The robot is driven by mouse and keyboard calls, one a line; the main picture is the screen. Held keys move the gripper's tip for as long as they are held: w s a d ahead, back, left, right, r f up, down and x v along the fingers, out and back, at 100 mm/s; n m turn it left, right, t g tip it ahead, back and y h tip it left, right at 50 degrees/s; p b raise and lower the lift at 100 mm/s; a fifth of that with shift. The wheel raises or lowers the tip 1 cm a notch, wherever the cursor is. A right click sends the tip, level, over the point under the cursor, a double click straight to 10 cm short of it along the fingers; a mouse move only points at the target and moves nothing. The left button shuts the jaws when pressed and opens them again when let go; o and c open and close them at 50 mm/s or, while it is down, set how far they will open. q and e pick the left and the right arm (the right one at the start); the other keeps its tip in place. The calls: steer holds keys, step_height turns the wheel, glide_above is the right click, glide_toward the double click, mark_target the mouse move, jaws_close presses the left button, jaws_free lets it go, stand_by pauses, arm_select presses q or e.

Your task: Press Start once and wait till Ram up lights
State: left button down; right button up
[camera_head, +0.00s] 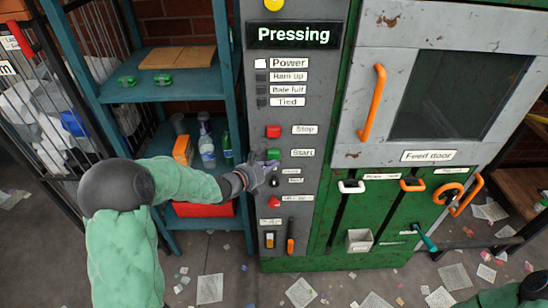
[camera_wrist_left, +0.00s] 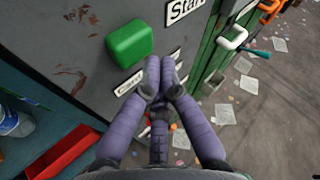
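The green Start button (camera_head: 273,154) is on the grey control panel (camera_head: 285,218), below the red Stop button (camera_head: 273,131). In the left wrist view the green button (camera_wrist_left: 130,41) is large, with part of the Start label (camera_wrist_left: 186,8) beside it. My left gripper (camera_head: 270,168) is in front of the panel just below the green button. Its purple fingertips (camera_wrist_left: 160,72) are together and hold nothing. They show below and right of the button, with a gap in the picture. The Power lamp (camera_head: 261,63) is lit white. The Ram up lamp (camera_head: 261,77) is dark. My right gripper is out of view.
More lamps, Bale full (camera_head: 261,90) and Tied (camera_head: 261,102), are dark. Other small controls sit under Start, including a red one (camera_head: 274,201). A teal shelf (camera_head: 190,89) stands left of the panel. The feed door (camera_head: 440,75) is at right. Paper scraps litter the floor.

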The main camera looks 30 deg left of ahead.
arm_select(q)
steer(key=s+d, duration=0.1)
steer(key=s, duration=0.2)
steer(key=s+d, duration=0.1)
steer(key=shift+s+d, duration=0.15)
steer(key=shift+d, duration=0.2)
